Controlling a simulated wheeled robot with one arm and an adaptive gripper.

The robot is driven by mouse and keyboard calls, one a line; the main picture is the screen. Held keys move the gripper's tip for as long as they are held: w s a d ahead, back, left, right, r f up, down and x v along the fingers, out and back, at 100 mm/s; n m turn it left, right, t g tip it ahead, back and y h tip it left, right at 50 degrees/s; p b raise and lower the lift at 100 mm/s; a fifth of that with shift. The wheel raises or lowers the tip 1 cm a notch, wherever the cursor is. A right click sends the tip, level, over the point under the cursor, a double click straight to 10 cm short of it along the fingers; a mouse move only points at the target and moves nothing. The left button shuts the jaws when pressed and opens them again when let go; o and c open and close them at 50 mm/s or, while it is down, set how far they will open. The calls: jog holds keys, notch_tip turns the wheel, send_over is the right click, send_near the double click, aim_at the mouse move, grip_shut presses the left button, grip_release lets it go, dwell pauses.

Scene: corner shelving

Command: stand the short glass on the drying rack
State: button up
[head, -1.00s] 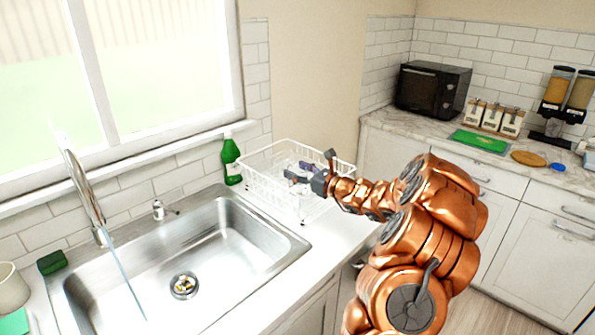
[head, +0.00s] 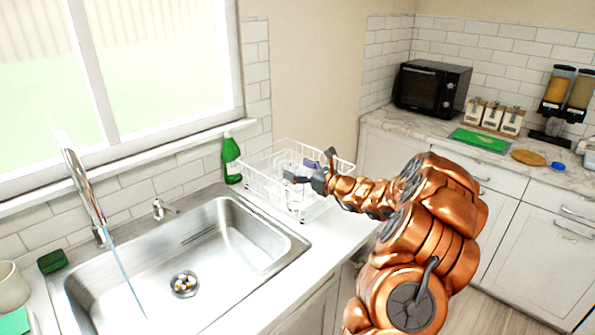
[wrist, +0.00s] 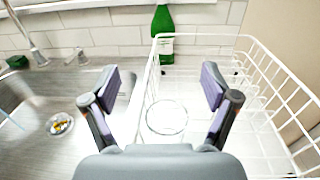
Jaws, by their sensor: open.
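The short glass shows in the wrist view as a clear round rim (wrist: 166,117), seen from above between my fingers. It appears to stand upright inside the white wire drying rack (wrist: 205,36), near the rack's left side. In the head view the rack (head: 251,179) stands on the counter right of the sink, and the glass is too faint there to make out surely. My gripper (wrist: 165,88) is open, with one finger on each side of the glass and gaps between. In the head view my gripper (head: 301,170) is over the rack.
A green bottle (wrist: 162,36) stands behind the rack, by the tiled wall. The steel sink (head: 215,240) with its running tap (head: 85,195) lies to the left. A black microwave (head: 432,89) and dispensers (head: 568,92) stand on the far counter.

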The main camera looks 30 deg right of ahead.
jog(key=b+v, duration=0.3)
jog(key=v, duration=0.9)
jog(key=shift+r, duration=0.3)
